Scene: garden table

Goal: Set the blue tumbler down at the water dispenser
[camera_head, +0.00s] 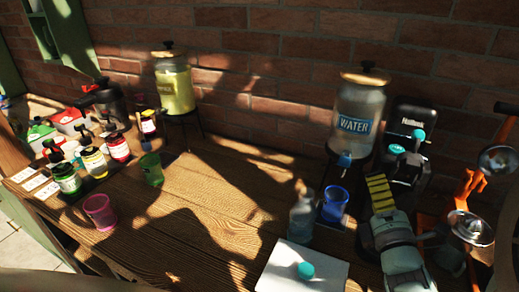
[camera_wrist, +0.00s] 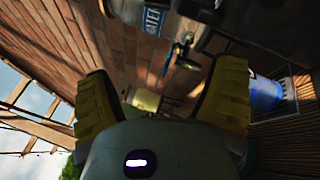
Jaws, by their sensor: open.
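The blue tumbler (camera_head: 334,204) stands upright on the table below and in front of the water dispenser (camera_head: 372,103), close to its blue tap (camera_head: 345,160). In the wrist view the tumbler (camera_wrist: 265,92) lies beyond my right-hand finger, outside the jaws, on a dark tray-like base (camera_wrist: 293,80). The dispenser (camera_wrist: 150,14) shows at the top of the wrist view, with its tap (camera_wrist: 183,50). My gripper (camera_head: 380,190) is just right of the tumbler, apart from it. In the wrist view my gripper (camera_wrist: 165,88) has its yellow-padded fingers wide apart with nothing between them.
A clear bottle (camera_head: 301,220) stands just left of the tumbler, behind a white board (camera_head: 290,272) with a teal knob. A black machine (camera_head: 408,150) and orange metalwork (camera_head: 468,188) are at right. Green (camera_head: 152,170) and pink (camera_head: 100,212) tumblers stand left. The table's middle is clear.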

